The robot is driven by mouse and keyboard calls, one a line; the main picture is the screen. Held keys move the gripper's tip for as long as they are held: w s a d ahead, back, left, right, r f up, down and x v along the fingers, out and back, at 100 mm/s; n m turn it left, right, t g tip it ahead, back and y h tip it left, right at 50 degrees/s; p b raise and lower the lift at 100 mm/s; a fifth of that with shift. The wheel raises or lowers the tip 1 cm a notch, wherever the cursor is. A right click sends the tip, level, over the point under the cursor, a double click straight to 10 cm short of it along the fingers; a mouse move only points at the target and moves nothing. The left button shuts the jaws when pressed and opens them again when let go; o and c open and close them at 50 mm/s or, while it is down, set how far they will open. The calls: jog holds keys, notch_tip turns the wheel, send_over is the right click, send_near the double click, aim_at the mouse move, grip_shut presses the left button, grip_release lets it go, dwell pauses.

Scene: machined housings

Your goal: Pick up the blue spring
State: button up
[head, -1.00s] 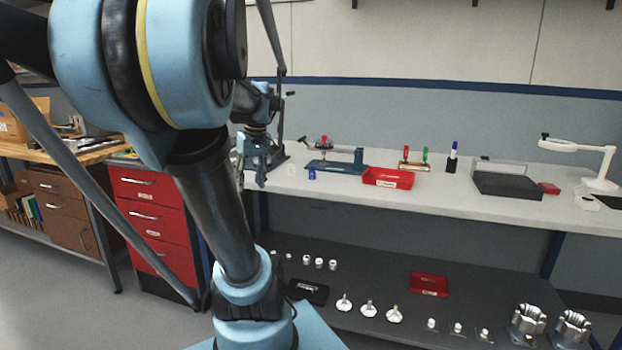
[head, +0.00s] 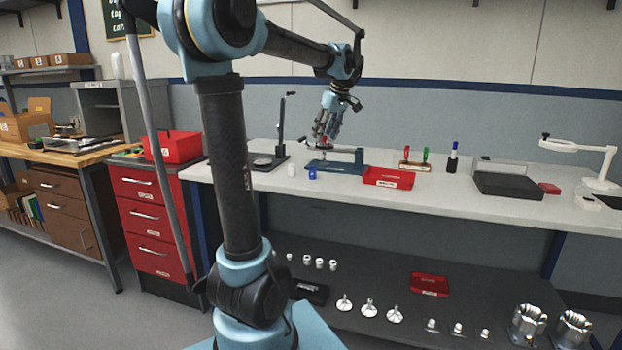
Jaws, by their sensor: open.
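A small blue piece (head: 312,173), which looks like the blue spring, stands on the white bench top. It is too small here for its coils to show. My gripper (head: 322,143) is open, with its fingers pointing down. In the picture it is above and slightly right of the blue piece, in front of or over the blue fixture (head: 337,167). I cannot tell its exact height or depth. Nothing shows between the fingers.
A small white piece (head: 292,170) stands just left of the blue one. A red tray (head: 389,177) is to the right. A dark upright stand (head: 279,130) rises at the left. Bare bench top (head: 440,196) lies along the front edge.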

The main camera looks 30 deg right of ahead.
send_over(312, 168)
jog(key=s+d, duration=0.1)
jog(key=f, duration=1)
jog(key=shift+s+d, duration=0.1)
jog(key=shift+s, duration=0.1)
jog(key=shift+a+x, duration=0.15)
jog(key=shift+x, duration=1.25)
jog(key=shift+a+x, duration=0.1)
jog(key=shift+x, duration=1.25)
grip_shut()
